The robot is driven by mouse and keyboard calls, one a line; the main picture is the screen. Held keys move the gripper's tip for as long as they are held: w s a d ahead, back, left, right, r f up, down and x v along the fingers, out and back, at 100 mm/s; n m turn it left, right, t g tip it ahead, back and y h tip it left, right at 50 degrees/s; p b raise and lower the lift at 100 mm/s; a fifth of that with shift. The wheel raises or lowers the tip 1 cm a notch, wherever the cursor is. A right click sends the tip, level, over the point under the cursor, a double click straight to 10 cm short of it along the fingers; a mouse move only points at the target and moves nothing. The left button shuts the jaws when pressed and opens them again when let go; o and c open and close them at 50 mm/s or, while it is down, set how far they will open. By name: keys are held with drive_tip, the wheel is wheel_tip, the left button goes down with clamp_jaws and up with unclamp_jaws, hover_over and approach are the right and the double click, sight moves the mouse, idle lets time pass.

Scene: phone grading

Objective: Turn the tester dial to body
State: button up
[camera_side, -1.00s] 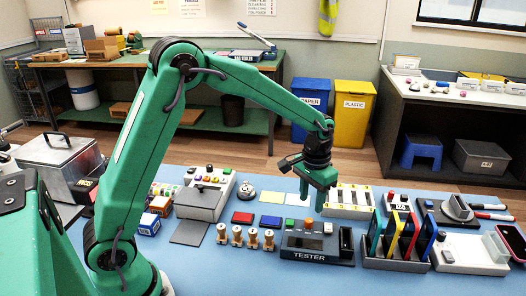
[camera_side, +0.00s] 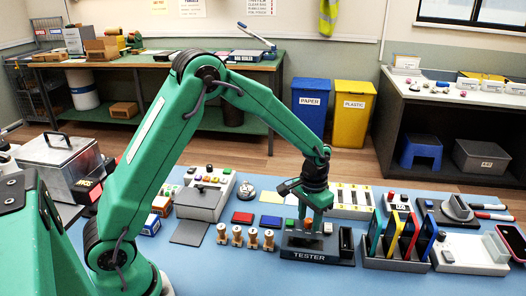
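The tester (camera_side: 308,256), a dark box labelled TESTER, sits on the blue work surface at the centre front. It has a green button at its left end, a small red-orange knob (camera_side: 308,224) on top and a dark slot at its right end. Dial markings are too small to read, so I cannot tell where it points. My green gripper (camera_side: 310,222) points down over the tester. Its fingers look apart, with the red-orange knob showing between or just in front of them. Contact with the dial cannot be made out.
Several wooden pegs (camera_side: 252,238) stand left of the tester. A rack of coloured phones (camera_side: 393,262) is close on its right. A red pad (camera_side: 242,218) and a row of white-and-yellow holders (camera_side: 352,198) lie behind. Blue surface in front of the tester is clear.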

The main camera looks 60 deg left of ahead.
clamp_jaws()
drive_tip(key=shift+m, duration=0.4)
drive_tip(key=m, duration=0.8)
idle(0.4)
drive_tip(key=shift+o, duration=0.6)
unclamp_jaws()
